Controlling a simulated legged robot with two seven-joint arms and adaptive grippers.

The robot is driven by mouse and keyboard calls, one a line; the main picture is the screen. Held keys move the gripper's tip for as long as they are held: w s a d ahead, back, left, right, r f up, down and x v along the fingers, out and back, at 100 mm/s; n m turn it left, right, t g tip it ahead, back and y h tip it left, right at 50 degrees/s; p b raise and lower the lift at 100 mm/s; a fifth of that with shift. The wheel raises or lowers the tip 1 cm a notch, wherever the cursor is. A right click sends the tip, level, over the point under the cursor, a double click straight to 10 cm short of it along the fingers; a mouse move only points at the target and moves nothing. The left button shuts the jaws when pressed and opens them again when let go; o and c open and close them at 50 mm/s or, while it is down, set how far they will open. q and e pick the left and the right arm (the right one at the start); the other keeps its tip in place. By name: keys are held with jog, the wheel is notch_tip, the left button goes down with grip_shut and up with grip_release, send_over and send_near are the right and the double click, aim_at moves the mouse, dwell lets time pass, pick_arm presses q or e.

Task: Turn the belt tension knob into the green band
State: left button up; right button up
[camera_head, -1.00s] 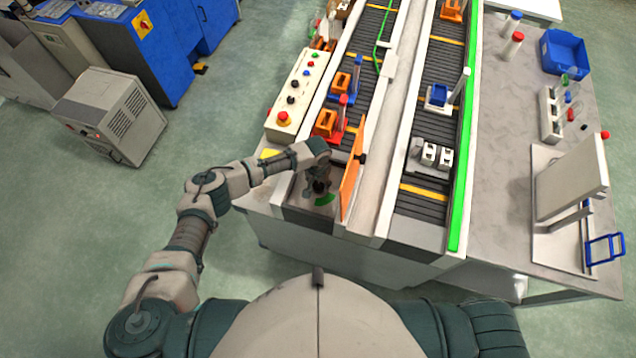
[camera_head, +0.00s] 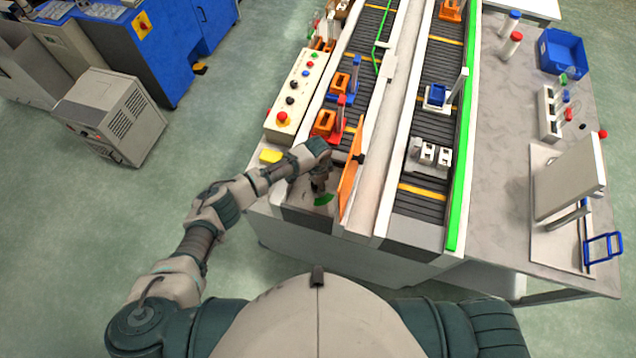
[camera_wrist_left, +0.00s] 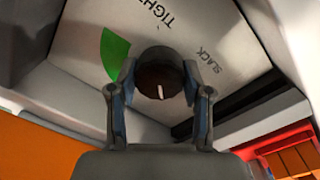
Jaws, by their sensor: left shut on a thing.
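The belt tension knob (camera_wrist_left: 160,76) is dark and round with a short white mark in the lower half of its face in the left wrist view. My left gripper (camera_wrist_left: 160,92) is shut on the knob, one finger on each side. The green band (camera_wrist_left: 115,52) is a wedge on the grey panel to the upper left of the knob. The white mark points away from the band. The panel reads TIGHT above and SLACK to the right. In the head view my left gripper (camera_head: 319,187) covers the knob, beside the green band (camera_head: 324,199). My right gripper is out of view.
An orange plate (camera_head: 351,180) stands close to the right of my left gripper. A control box (camera_head: 296,93) with a red button and a yellow piece (camera_head: 271,156) lie beyond it. Conveyor belts (camera_head: 425,195) run away to the right.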

pick_arm(q)
jog(key=m, duration=0.4)
jog(key=shift+m, duration=0.3)
jog(key=m, duration=0.4)
jog(key=shift+m, duration=0.3)
jog(key=m, duration=0.5)
jog(key=shift+b, duration=0.4)
jog(key=shift+w+r+m, duration=0.1)
jog(key=shift+r+m, duration=0.05)
jog(key=shift+m, duration=1.85)
jog(key=o, duration=1.1)
jog(key=shift+o, duration=0.3)
